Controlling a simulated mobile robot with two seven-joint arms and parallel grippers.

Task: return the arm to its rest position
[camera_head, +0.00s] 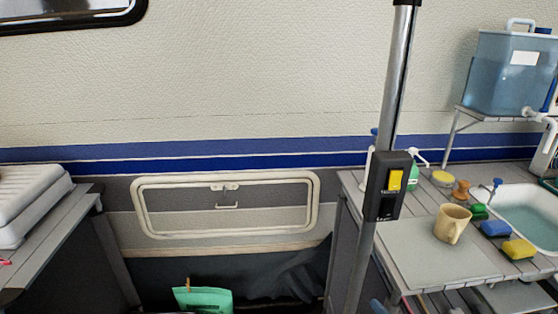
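Neither of my grippers can be made out in the head view. A pale grey and white part (546,150) is cut off by the right edge beside the sink; I cannot tell whether it belongs to my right arm or to the washing place. The task names no other object.
At right, a slatted table (478,284) bears a beige mug (453,223), sponges (518,249) and a sink (528,216). A blue water container (508,72) stands on a raised shelf. A metal pole (371,240) rises before the table. Another table (50,240) stands left.

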